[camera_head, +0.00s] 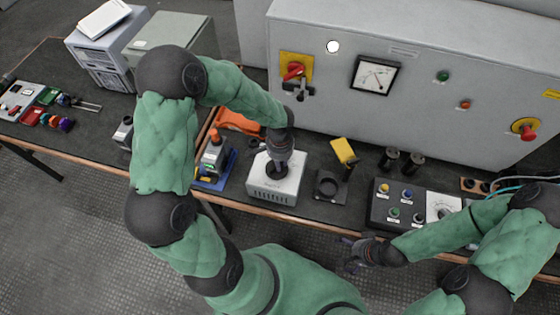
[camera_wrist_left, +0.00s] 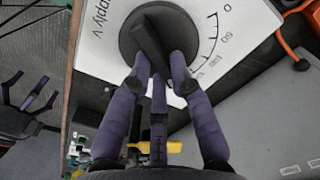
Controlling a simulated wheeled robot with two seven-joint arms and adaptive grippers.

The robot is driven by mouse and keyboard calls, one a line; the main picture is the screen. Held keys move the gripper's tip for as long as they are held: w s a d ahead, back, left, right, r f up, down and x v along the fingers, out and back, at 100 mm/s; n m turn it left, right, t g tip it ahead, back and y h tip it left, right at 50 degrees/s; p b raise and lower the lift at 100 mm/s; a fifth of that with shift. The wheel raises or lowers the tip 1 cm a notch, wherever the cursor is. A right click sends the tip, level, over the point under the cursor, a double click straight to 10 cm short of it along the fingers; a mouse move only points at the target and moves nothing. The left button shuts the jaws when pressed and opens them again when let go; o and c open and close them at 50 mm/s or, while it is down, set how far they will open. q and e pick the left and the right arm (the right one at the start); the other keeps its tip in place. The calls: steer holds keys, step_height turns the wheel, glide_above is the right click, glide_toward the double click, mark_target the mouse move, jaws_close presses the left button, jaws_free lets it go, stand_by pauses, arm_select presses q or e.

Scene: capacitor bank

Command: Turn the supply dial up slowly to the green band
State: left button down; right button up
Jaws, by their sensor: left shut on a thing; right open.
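The supply dial (camera_wrist_left: 150,35) is a round black knob with a raised bar across it. It sits on a white supply box (camera_head: 272,196) marked "Supply V", with a printed scale (camera_wrist_left: 218,35) running from 0 past 50. In the head view the dial (camera_head: 277,169) is partly under my left gripper (camera_head: 279,157). In the left wrist view my left gripper (camera_wrist_left: 160,68) is shut on the dial's bar. No green band is visible on the part of the scale that shows. My right gripper (camera_head: 352,258) is open and empty in front of the table edge.
A grey cabinet (camera_head: 430,90) behind has a meter (camera_head: 376,75), a red switch (camera_head: 293,71) and a red stop button (camera_head: 526,130). A button panel (camera_head: 400,207) stands further right.

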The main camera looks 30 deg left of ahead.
arm_select(q)
steer(key=c, duration=1.1)
jaws_free()
steer(key=shift+r, duration=0.1)
step_height(320, 180, up, 12)
steer(key=shift+f, duration=0.1)
stand_by(0.8)
